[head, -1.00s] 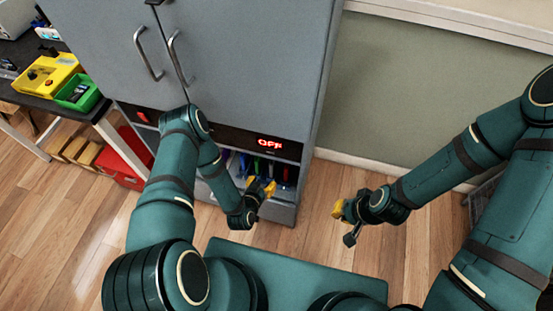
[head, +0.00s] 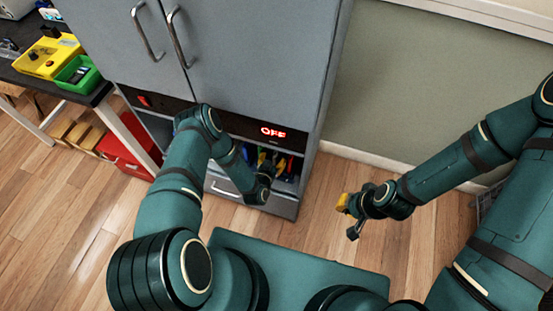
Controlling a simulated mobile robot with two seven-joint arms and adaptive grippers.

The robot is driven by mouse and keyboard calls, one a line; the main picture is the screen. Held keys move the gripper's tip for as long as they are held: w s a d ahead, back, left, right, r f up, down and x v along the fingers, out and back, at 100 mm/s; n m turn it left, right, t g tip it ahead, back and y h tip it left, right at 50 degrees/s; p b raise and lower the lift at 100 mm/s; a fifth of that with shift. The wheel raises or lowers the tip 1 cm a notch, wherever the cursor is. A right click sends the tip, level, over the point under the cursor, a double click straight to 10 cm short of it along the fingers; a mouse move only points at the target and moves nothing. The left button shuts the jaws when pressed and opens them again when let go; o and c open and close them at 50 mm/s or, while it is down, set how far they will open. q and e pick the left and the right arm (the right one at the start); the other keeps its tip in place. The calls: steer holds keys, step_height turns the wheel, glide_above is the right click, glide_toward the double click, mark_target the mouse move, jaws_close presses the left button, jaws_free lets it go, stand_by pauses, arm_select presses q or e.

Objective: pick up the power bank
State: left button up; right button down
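No power bank can be singled out. Several upright coloured items, among them a red one (head: 281,168), stand in the open bay of the grey cabinet (head: 255,60), too small and covered to identify. My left gripper (head: 264,165) is at the mouth of this bay, its yellow fingertips among or just in front of the items. Whether it is open, or touches anything, I cannot tell. My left arm hides the left part of the bay. My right gripper (head: 348,216) hangs above the wooden floor, right of the cabinet, with its fingers apart and nothing between them.
A red "OFF" display (head: 273,132) is above the bay, and a drawer front (head: 230,193) is below it. At left, a dark table (head: 70,92) carries a yellow tray (head: 48,58) and a green bin (head: 81,74). A red box (head: 125,155) is on the floor.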

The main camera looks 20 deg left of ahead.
arm_select(q)
steer(key=b+x, duration=0.1)
steer(key=x, duration=0.3)
steer(key=shift+f, duration=0.1)
steer(key=shift+c, duration=0.4)
jaws_close()
